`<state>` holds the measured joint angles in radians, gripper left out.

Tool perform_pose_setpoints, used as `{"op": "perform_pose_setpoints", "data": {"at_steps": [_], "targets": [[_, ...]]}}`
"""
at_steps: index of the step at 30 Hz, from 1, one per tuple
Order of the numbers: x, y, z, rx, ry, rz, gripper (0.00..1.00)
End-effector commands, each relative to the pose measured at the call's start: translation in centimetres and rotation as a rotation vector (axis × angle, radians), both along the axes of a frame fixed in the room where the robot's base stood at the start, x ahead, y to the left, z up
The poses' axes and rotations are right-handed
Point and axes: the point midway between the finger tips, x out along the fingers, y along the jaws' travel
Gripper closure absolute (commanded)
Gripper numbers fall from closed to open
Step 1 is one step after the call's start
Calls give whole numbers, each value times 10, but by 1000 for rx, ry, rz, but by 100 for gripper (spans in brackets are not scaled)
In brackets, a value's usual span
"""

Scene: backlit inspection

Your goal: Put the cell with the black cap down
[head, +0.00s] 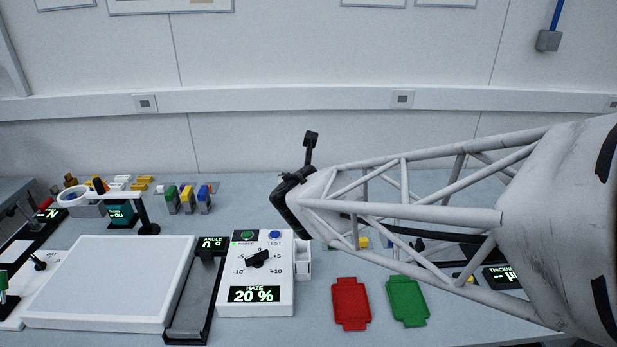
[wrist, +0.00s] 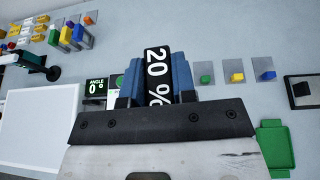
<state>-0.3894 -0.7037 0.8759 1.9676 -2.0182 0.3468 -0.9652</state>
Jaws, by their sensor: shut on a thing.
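My gripper (wrist: 155,80) is shut on the cell with the black cap (wrist: 157,62), whose black top carries a white "20 %" mark in the wrist view. Blue fingers stand on both sides of it. In the head view my gripper's dark mount (head: 290,205) is above the bench behind the haze meter, and the fingers and cell are hidden there. What lies directly under the cell is hidden.
The haze meter (head: 257,308) reads 20 %. Left of it are an angle stand (head: 190,310) and a white panel (head: 110,280). A red tray (head: 350,305) and a green tray (head: 408,302) lie to the right. Capped blocks (head: 187,200) stand behind.

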Motion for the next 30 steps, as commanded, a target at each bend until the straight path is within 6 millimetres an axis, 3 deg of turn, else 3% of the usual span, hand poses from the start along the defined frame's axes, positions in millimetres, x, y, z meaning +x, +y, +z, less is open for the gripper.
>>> {"op": "perform_pose_setpoints", "data": {"at_steps": [13, 30], "targets": [[-3, -8, -2, 0, -1, -4, 100], [-26, -50, -20, 1, -2, -20, 100]]}}
